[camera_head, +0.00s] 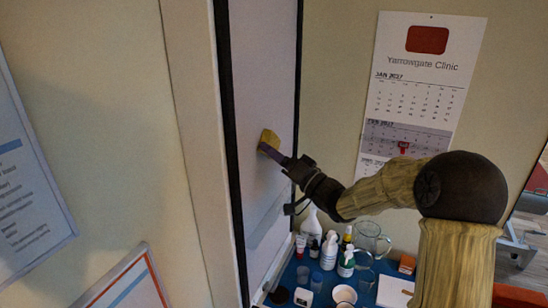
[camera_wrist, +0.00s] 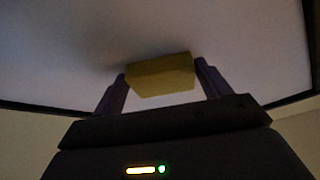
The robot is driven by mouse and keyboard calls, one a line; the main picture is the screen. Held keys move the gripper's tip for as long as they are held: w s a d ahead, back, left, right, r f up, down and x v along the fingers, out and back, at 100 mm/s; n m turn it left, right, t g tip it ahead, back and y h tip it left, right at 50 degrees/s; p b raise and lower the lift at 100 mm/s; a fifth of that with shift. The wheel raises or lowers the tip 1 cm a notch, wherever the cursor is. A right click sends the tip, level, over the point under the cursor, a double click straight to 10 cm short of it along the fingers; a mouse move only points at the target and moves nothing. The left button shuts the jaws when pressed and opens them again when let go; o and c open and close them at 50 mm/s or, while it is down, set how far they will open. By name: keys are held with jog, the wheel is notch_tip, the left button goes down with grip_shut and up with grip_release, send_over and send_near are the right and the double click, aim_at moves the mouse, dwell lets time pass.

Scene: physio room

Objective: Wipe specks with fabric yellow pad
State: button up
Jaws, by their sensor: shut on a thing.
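The yellow fabric pad (camera_head: 268,139) is at the white board (camera_head: 265,60) in the head view. My gripper (camera_head: 270,148) is shut on the pad and holds it at the board's face, at about mid-height. In the wrist view the pad (camera_wrist: 160,75) sits between the two dark fingers, with the pale board surface (camera_wrist: 200,30) beyond it. Whether the pad touches the board or is just short of it, I cannot tell. I make out no specks on the board in either view; some may be too small or behind the pad.
Below the board, a blue table (camera_head: 317,291) holds several bottles (camera_head: 329,250), a glass pitcher (camera_head: 371,238), cups and a white mug (camera_head: 344,295). A wall calendar (camera_head: 420,90) hangs to the right. The board has a dark frame (camera_head: 232,150). Framed posters (camera_head: 30,190) are at the left.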

aim_at(279, 134)
jog(key=shift+w+d+p, duration=0.15)
jog(key=shift+w, duration=0.35)
jog(key=shift+w+d+p, duration=0.15)
jog(key=shift+w, duration=0.35)
jog(key=shift+w+d+p, duration=0.35)
jog(key=shift+w, duration=0.5)
jog(key=shift+w+d+p, duration=0.3)
jog(key=shift+w, duration=0.5)
jog(key=shift+w+d+p, duration=0.25)
jog(key=shift+w+p, duration=0.1)
jog(key=shift+w, duration=0.5)
jog(key=shift+w+d+p, duration=0.25)
jog(key=shift+w+p, duration=0.1)
jog(key=shift+w, duration=0.45)
